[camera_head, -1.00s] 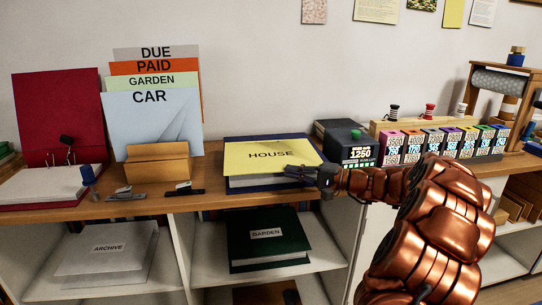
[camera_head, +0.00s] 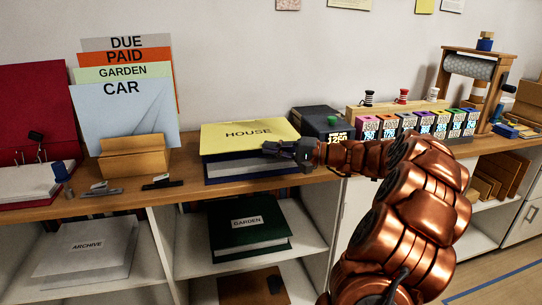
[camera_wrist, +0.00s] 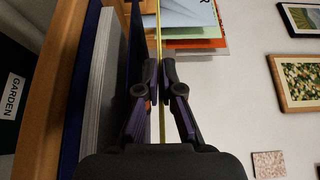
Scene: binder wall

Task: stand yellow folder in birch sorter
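The yellow folder (camera_head: 245,132), labelled HOUSE, lies flat over a thick blue binder (camera_head: 213,172) on the shelf top. My gripper (camera_head: 268,149) is at its front right edge. In the wrist view the folder (camera_wrist: 159,45) shows edge-on as a thin yellow strip between my two fingertips (camera_wrist: 160,82), which are closed on it. The binder (camera_wrist: 125,45) is beside the lower finger there, with a narrow gap to the folder. The birch sorter (camera_head: 133,162) stands to the left, holding upright folders labelled CAR, GARDEN, PAID and DUE.
Small clips (camera_head: 102,190) and a stapler-like item (camera_head: 161,182) lie in front of the sorter. A red binder (camera_head: 35,120) stands open at far left. A dark box (camera_head: 318,122) and a row of coloured labelled boxes (camera_head: 420,125) are to the right.

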